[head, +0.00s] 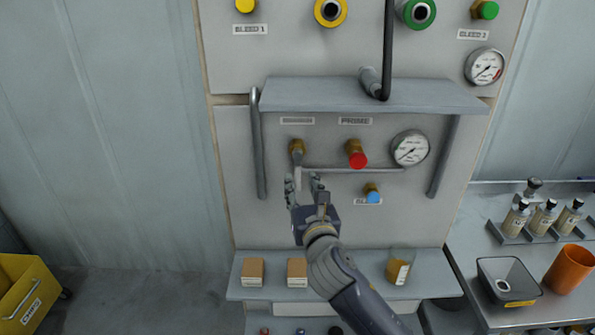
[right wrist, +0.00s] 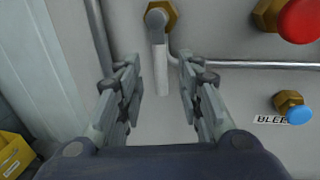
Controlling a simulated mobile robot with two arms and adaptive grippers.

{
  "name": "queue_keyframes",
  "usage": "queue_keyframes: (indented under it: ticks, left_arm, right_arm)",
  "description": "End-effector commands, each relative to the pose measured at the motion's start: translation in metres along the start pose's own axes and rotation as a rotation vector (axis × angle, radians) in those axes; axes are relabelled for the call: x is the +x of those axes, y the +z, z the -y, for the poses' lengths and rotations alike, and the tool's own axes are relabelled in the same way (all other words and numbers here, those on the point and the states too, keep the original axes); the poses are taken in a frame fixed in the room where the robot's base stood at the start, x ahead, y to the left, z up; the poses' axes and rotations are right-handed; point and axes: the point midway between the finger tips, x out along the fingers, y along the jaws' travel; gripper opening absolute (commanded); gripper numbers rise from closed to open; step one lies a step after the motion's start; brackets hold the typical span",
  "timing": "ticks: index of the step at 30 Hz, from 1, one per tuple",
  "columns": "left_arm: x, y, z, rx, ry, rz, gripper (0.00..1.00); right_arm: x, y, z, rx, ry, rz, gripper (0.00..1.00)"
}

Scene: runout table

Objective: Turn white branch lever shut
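The white branch lever (head: 298,172) hangs down from a brass valve body (head: 297,146) on the lower grey panel. In the right wrist view the white lever (right wrist: 161,72) points straight down from its grey hub, below the brass hexagon (right wrist: 160,14). My right gripper (head: 303,183) is at the lever's lower end. In the right wrist view my right gripper (right wrist: 157,72) is open, with one finger on each side of the lever and a gap visible on both sides. My left gripper is not in view.
A red knob (head: 357,160), a gauge (head: 410,148) and a blue bleed knob (head: 373,196) sit right of the lever. A thin pipe (head: 345,170) runs behind. A shelf (head: 420,97) juts out above. Small boxes (head: 252,271) and a beaker (head: 398,268) stand on the lower ledge.

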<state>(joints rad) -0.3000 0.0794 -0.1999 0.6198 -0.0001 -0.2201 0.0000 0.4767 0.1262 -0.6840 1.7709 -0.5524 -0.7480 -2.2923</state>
Motion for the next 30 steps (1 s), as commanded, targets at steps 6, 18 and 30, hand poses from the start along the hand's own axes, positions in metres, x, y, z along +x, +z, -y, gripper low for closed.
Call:
queue_keyframes:
  ticks: [6,18,30]
  left_arm:
    - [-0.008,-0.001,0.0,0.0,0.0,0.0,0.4]
    - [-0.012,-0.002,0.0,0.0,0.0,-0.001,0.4]
    - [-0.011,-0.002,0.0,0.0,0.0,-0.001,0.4]
  right_arm:
    - [0.032,0.002,0.0,0.002,-0.001,0.0,0.34]
    - [0.054,0.0,0.0,0.002,0.0,-0.001,0.34]
    - [0.054,0.0,0.0,0.002,0.0,0.0,0.0]
